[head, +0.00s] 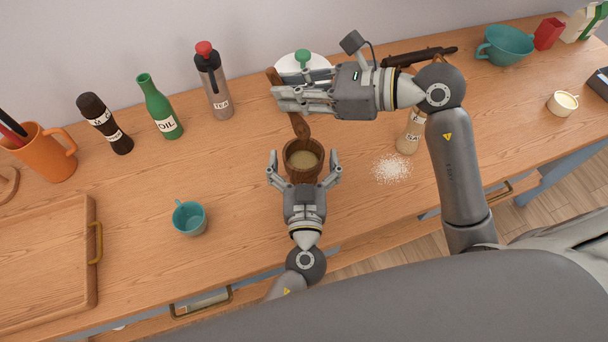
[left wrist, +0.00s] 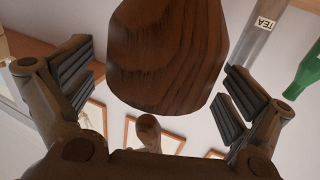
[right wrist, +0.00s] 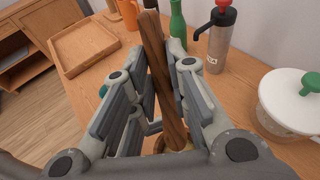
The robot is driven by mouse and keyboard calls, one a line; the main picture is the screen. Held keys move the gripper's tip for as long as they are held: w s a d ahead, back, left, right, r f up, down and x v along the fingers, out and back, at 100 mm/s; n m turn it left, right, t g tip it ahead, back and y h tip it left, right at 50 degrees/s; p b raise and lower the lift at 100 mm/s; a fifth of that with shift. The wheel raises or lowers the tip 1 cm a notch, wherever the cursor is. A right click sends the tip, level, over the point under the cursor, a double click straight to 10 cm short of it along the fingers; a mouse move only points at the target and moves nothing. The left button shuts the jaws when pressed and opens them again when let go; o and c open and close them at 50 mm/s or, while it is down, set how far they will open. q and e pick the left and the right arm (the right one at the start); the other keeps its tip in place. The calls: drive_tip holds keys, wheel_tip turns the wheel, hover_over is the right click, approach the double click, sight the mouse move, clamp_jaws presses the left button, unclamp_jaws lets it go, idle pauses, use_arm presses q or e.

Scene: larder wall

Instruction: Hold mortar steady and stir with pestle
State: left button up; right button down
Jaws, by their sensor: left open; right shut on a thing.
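The wooden mortar (head: 291,164) stands on the counter with pale greenish contents inside. My left gripper (head: 304,165) is open, its fingers on either side of the mortar. The dark mortar (left wrist: 165,60) fills the middle of the left wrist view, with gaps to both finger pads. My right gripper (head: 278,98) is shut on the wooden pestle (head: 300,126), above and behind the mortar. The pestle (right wrist: 162,70) rises between the fingers in the right wrist view. Its lower end is at the mortar; whether it touches the contents I cannot tell.
White grains (head: 392,169) lie spilled right of the mortar, near a salt shaker (head: 410,135). A teal cup (head: 189,218) stands to the left. A tea flask (head: 214,82), an oil bottle (head: 160,107) and a white pot (right wrist: 290,102) stand behind.

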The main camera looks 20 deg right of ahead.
use_arm(q)
drive_tip(key=shift+w+d, duration=0.2)
drive_tip(key=shift+w, duration=0.45)
drive_tip(key=c, duration=1.1)
